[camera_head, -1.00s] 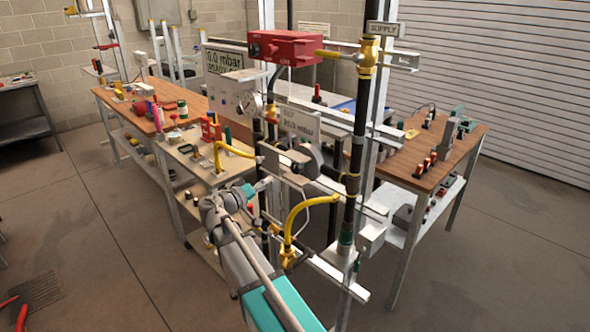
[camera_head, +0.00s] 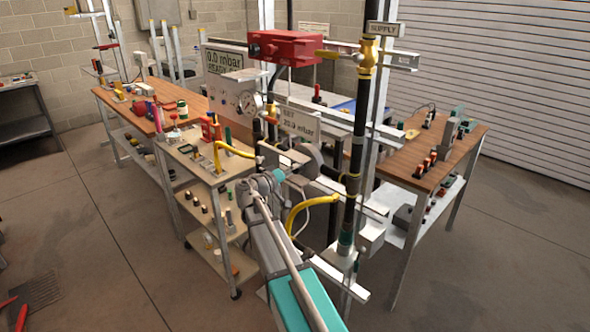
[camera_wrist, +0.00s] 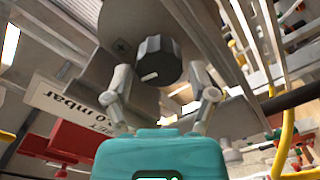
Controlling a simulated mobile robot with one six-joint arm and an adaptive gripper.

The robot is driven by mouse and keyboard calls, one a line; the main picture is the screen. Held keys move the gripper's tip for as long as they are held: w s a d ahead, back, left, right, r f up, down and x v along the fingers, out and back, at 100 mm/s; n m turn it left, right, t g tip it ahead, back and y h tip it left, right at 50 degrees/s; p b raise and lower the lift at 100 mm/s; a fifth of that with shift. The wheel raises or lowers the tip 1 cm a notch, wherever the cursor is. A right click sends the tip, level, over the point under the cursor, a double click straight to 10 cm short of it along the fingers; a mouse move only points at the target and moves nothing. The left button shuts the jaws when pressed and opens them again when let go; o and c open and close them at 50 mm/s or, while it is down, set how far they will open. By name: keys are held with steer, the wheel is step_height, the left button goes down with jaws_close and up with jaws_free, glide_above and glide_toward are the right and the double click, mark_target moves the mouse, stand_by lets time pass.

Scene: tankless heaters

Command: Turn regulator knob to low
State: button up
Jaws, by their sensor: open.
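The regulator knob (camera_wrist: 157,62) is a dark faceted knob with a white mark, on a grey rounded regulator body, in the wrist view. My gripper (camera_wrist: 160,76) is open, its fingertips on either side of the knob's outline. I cannot tell whether they touch it or stop short of it. In the head view my gripper (camera_head: 286,174) is at the regulator (camera_head: 306,160), and my arm and nearby parts hide the knob. A sign reading SET 20.0 mbar (camera_head: 298,123) hangs just above; part of this sign (camera_wrist: 70,100) shows in the wrist view.
A yellow hose (camera_head: 294,214) and a black vertical pipe (camera_head: 350,185) stand close to the right of my arm. A red box (camera_head: 285,46) sits higher up. A display (camera_head: 225,62) reads 0.0 mbar. A cart (camera_head: 190,152) stands left; open floor lies in front.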

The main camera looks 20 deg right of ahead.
steer(key=shift+w+d, duration=0.25)
steer(key=shift+d, duration=0.45)
steer(key=c, duration=0.9)
steer(key=shift+o, duration=0.2)
steer(key=shift+n, duration=0.9)
